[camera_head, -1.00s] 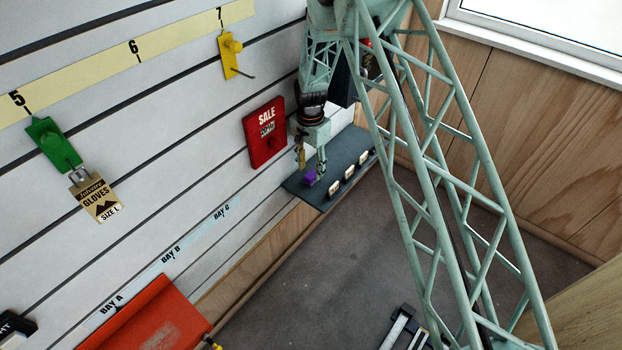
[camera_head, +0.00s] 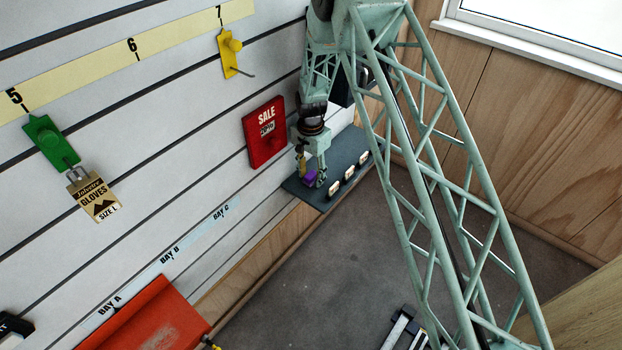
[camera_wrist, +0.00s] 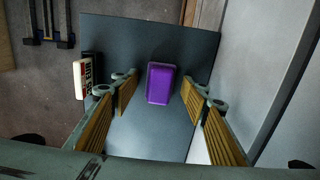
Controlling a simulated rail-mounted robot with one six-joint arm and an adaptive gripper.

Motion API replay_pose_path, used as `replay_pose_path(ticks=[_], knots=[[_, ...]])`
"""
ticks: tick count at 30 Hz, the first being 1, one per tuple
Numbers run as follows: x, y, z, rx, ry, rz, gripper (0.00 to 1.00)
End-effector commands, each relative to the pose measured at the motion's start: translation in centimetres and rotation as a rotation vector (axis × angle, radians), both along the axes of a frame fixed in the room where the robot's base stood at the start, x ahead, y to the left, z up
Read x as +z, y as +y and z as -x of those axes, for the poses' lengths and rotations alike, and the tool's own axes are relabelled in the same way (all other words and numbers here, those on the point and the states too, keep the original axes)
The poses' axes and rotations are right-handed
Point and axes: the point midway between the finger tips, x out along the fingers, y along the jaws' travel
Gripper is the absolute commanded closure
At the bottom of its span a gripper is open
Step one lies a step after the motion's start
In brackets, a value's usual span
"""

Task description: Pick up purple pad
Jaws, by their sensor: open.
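The purple pad (camera_head: 310,178) is a small block on a dark grey shelf (camera_head: 322,200) against the slatted wall. In the wrist view the purple pad (camera_wrist: 161,83) lies ahead of and between my fingers, with visible gaps on both sides. My gripper (camera_head: 311,172) is just above the shelf with its fingers down around the pad. In the wrist view my gripper (camera_wrist: 160,110) is open, with ribbed yellow finger faces, and holds nothing. The exact height of the fingertips over the shelf is hard to tell.
White labelled blocks (camera_head: 348,173) stand along the shelf's front edge; one (camera_wrist: 82,78) is close to a finger in the wrist view. A red SALE sign (camera_head: 265,132) hangs on the wall left of my gripper. An orange tray (camera_head: 150,318) is at lower left.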

Motion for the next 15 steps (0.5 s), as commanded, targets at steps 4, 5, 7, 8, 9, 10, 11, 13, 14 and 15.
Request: replay_pose_path(ticks=[4, 5, 7, 8, 9, 10, 11, 13, 14, 15], knots=[[0.0, -0.01, 0.01, 0.0, 0.0, 0.0, 0.69], [0.0, 0.0, 0.0, 0.0, 0.0, 0.0, 0.72], [0.0, -0.01, 0.01, 0.0, 0.0, 0.0, 0.79], [0.0, -0.01, 0.01, 0.0, 0.0, 0.0, 0.81], [0.0, -0.01, 0.01, 0.0, 0.0, 0.0, 0.85], [0.01, 0.0, 0.0, 0.0, 0.0, 0.0, 0.85], [0.01, 0.0, 0.0, 0.0, 0.0, 0.0, 0.85], [0.01, 0.0, 0.0, 0.0, 0.0, 0.0, 0.85], [0.01, 0.0, 0.0, 0.0, 0.0, 0.0, 0.85], [0.01, 0.0, 0.0, 0.0, 0.0, 0.0, 0.85]])
